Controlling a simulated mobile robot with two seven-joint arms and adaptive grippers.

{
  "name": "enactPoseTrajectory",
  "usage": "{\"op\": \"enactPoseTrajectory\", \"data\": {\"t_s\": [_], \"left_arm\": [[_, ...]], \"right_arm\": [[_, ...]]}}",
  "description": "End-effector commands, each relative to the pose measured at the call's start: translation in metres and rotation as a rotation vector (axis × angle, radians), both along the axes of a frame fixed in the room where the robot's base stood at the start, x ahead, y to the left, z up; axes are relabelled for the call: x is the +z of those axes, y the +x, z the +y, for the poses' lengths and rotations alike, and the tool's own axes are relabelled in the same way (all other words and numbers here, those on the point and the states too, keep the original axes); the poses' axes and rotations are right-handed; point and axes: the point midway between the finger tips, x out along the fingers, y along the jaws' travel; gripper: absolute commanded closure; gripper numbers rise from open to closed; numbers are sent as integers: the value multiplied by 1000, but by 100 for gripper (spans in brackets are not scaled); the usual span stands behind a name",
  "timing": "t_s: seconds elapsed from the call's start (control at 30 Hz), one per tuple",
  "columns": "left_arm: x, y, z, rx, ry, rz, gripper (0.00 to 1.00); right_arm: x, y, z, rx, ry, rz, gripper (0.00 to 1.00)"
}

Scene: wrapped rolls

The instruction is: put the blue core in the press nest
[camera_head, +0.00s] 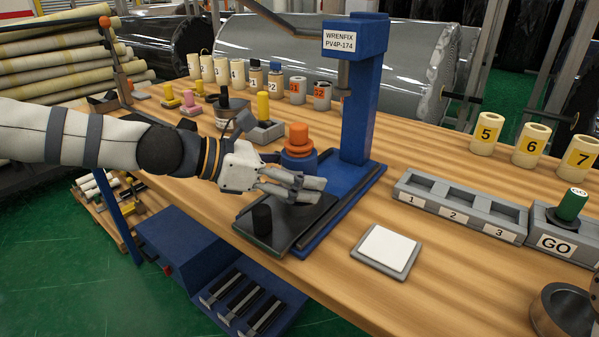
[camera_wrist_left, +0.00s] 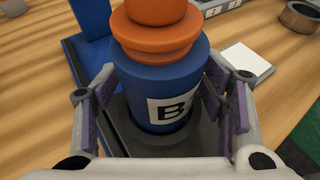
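The blue core (camera_head: 299,160) stands upright by the press, with an orange stepped piece (camera_head: 299,136) on top. In the left wrist view the core (camera_wrist_left: 165,88) shows a white label with a "B", partly covered by a finger. My left gripper (camera_head: 322,188) reaches in from the left, low at the core. In the wrist view its purple-padded fingers lie on both sides of the core, with a narrow gap at the left. The blue press (camera_head: 368,95) has a dark front plate (camera_head: 247,226). My right gripper is not in view.
A black knob (camera_head: 262,220) stands on the plate. A white pad (camera_head: 386,249) lies right of it. A grey numbered rack (camera_head: 460,207) and a green GO button (camera_head: 572,204) are farther right. Numbered cream rolls (camera_head: 486,134) stand behind. Bare table lies between pad and rack.

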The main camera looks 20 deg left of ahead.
Motion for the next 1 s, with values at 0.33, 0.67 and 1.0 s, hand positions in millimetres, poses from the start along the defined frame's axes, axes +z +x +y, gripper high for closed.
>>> {"op": "enactPoseTrajectory", "data": {"t_s": [0.33, 0.67, 1.0], "left_arm": [[9, 0, 0, -1, 1, -7, 32], [46, -42, 58, 1, 0, -23, 32], [50, -65, 89, 0, 0, -1, 32]], "right_arm": [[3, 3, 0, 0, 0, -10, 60], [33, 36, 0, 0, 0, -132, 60], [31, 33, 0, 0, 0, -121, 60]]}}
